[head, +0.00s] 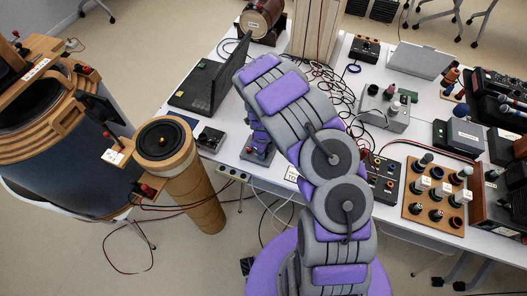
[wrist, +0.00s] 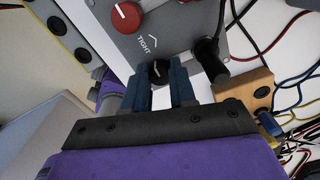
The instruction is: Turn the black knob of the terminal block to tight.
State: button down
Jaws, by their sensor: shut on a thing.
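In the wrist view the terminal block is a grey plate (wrist: 172,28) marked TIGHT with an arrow. Its black knob (wrist: 159,72) sits between the two blue-grey fingers of my gripper (wrist: 161,88), which is shut on it. A red knob (wrist: 127,15) stands on the same plate, up and left of the black one. A black plug (wrist: 208,52) stands to the right, close to the right finger. In the head view my gripper (head: 258,152) is low at the table's near edge. I cannot make out the black knob there.
A laptop (head: 210,82) stands behind my gripper. Loose cables (head: 318,88) lie across the table (head: 228,150). A wooden board with several knobs (head: 437,195) is at the right. A cork-like column with a speaker (head: 165,140) stands left of the table. A small wooden block (wrist: 246,90) is right of the fingers.

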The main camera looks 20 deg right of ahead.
jog(key=c, duration=0.9)
grip_release()
jog(key=shift+d, duration=0.1)
jog(key=shift+r+p, duration=1.2)
jog(key=shift+r, duration=7.4)
